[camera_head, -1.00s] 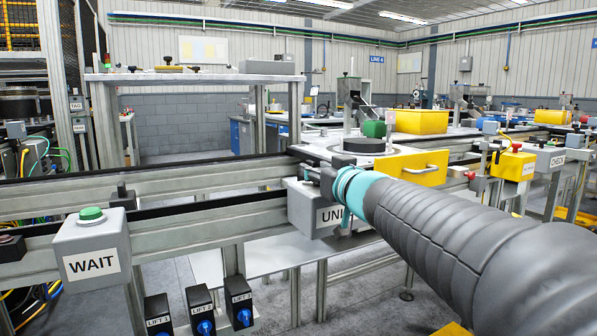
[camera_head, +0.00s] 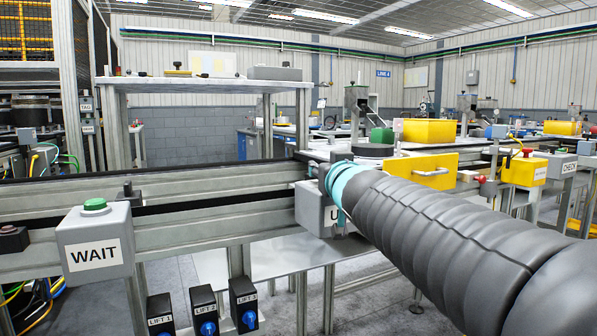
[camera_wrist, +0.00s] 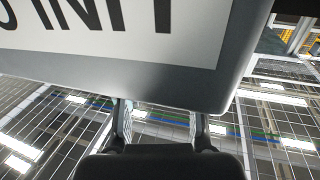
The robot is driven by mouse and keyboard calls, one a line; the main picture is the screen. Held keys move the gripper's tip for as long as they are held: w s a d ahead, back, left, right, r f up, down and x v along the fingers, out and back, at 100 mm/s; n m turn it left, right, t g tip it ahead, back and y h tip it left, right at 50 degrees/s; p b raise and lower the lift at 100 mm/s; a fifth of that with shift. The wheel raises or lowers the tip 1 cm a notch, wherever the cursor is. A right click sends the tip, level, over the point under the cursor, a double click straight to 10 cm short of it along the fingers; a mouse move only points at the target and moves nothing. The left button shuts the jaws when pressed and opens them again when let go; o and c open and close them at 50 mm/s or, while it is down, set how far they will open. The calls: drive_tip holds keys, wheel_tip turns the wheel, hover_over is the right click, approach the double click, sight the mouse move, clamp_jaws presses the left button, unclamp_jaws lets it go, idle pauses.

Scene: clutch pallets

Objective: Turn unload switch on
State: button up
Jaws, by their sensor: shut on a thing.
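The grey unload box (camera_head: 312,208) is on the conveyor's front rail in the head view, its label mostly covered by my arm. In the wrist view the box (camera_wrist: 225,75) fills the top, with part of its black-on-white label showing. The ceiling lies below it there, so that view is upside down. My gripper (camera_wrist: 160,112) has its two fingers reaching past the box's edge, a gap between them. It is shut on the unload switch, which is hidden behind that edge.
A grey WAIT box (camera_head: 95,240) with a green button stands at the left. Several black lift switch boxes (camera_head: 243,302) are below the rail.

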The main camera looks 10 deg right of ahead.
idle(0.3)
drive_tip(key=o, duration=1.1)
drive_tip(key=shift+o, duration=0.2)
drive_tip(key=s, duration=1.2)
drive_tip(key=shift+d, duration=0.25)
